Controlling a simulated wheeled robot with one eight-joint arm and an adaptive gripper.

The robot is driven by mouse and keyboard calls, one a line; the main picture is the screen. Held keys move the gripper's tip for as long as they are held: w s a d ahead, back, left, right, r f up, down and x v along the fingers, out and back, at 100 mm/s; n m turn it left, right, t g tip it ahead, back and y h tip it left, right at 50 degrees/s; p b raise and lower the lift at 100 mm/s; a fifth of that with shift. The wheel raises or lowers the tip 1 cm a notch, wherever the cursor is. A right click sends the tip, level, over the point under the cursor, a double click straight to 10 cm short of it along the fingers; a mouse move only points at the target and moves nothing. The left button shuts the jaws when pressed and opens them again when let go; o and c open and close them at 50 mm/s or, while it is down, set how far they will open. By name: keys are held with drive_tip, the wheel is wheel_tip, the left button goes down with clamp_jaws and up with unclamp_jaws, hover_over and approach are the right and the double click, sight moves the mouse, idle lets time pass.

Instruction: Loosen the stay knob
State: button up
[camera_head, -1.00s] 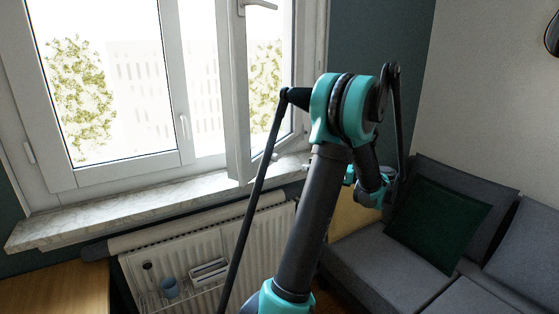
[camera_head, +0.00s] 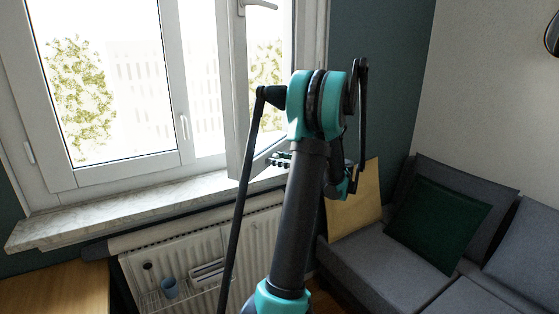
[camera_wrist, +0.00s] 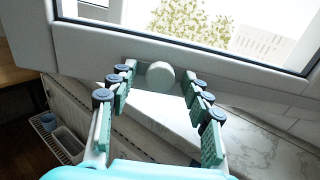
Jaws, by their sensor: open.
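The stay knob (camera_wrist: 160,75) is a round whitish disc low on the window sash in the wrist view. It sits at the lower edge of the white sash frame (camera_wrist: 130,50). My gripper (camera_wrist: 163,84) is open, with one finger to the left of the knob and one to the right. The knob shows between the fingertips; whether they reach around it I cannot tell. In the head view my arm hides the knob, and only part of my gripper (camera_head: 283,160) shows beside the open sash (camera_head: 243,100).
The marble sill (camera_head: 120,215) runs below the window, with a radiator (camera_head: 180,255) under it. A rack with a blue cup (camera_head: 170,287) hangs on the radiator. A grey sofa (camera_head: 375,265) with a green cushion (camera_head: 437,222) stands at the right.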

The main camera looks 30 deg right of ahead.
drive_tip(key=shift+c, duration=0.2)
clamp_jaws()
